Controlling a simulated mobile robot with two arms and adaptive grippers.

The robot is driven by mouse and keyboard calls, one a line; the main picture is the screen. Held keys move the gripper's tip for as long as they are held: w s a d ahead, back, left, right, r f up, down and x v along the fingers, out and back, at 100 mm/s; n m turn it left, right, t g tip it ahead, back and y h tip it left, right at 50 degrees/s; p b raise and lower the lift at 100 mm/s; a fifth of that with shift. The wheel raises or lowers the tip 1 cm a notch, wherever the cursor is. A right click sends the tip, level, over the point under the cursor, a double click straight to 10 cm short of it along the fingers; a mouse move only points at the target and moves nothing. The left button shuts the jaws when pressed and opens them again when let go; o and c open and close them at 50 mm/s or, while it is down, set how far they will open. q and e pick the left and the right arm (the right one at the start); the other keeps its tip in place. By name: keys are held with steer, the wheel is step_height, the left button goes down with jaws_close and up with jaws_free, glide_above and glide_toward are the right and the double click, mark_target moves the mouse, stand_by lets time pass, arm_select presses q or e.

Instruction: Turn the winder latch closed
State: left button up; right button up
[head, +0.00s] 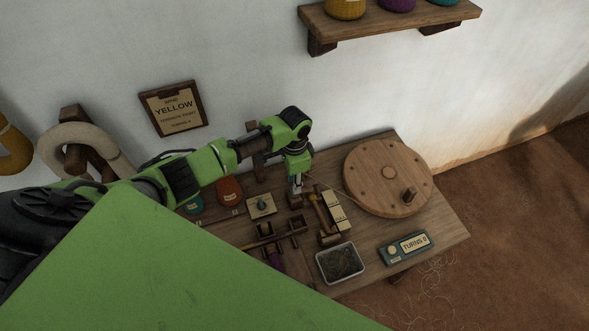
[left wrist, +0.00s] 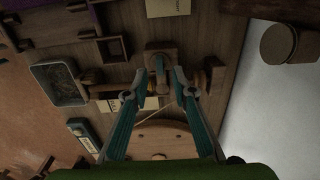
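The winder is a small wooden frame with a horizontal spindle (left wrist: 108,91) in the left wrist view; it also shows in the head view (head: 329,239). A small narrow piece that looks like the latch (left wrist: 159,64) stands on a wooden block at the winder. My left gripper (head: 296,191) points down over the winder's back end and partly covers this spot in the head view. In the left wrist view my left gripper (left wrist: 160,77) has its two teal fingers apart, one on either side of the latch. I cannot tell whether they touch it. My right gripper is not in view.
A large round wooden wheel (head: 386,178) stands at the table's right. A metal tray (head: 340,263), a "TURNS 0" counter (head: 405,247) and a wooden divided holder (head: 275,238) lie in front. Teal and orange-red pots (head: 229,190) stand at the back left. The wall is close behind.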

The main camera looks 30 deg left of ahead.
arm_select(q)
step_height(320, 180, up, 8)
steer(key=shift+r, duration=0.15)
steer(key=shift+s, duration=0.1)
stand_by(0.5)
